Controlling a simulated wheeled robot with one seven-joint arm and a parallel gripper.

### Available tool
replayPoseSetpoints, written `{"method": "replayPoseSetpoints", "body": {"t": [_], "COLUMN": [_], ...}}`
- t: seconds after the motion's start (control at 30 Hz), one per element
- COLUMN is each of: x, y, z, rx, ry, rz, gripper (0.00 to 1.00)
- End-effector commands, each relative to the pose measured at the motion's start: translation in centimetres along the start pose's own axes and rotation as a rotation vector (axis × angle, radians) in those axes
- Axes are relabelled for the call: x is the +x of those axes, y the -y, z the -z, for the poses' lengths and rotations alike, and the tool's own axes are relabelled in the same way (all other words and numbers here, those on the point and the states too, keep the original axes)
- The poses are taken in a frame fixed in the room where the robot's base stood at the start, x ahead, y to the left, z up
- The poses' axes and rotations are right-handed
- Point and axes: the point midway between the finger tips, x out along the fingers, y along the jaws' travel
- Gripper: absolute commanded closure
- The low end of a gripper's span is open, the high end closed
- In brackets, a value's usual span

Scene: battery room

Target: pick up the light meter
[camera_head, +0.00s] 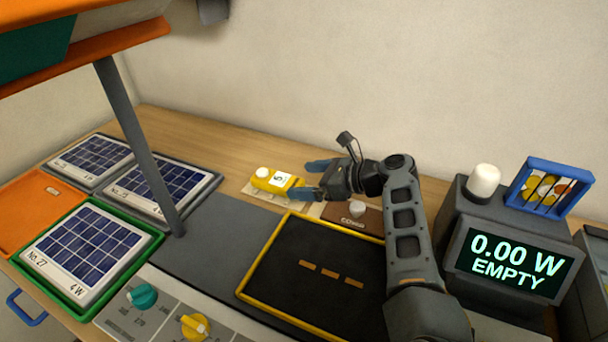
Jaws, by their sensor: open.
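The light meter (262,183) is a small yellow device with a white dome at its left end and a pale face marked with a dark figure. It lies on a light-coloured holder or mat near the back of the bench. My gripper (299,179) is open, with its blue-grey fingers pointing left at the meter's right end. The lower finger overlaps the meter's right edge in this view; I cannot tell whether it touches. Nothing shows held between the fingers.
A yellow-rimmed black tray (290,290) lies in front of my arm. A brown block marked with letters (352,219) sits under my gripper. A grey post (140,150) stands left, near several solar panels (84,249). A display unit (515,262) reading "0.00 W EMPTY" is right.

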Motion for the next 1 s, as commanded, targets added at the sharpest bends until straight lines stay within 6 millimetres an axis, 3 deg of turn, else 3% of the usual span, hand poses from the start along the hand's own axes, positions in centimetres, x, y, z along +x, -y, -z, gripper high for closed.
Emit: {"method": "replayPoseSetpoints", "body": {"t": [1.0], "x": [6.2], "y": [0.8], "z": [1.4], "rx": [-0.002], "ry": [0.002], "rz": [-0.001], "gripper": [0.06]}}
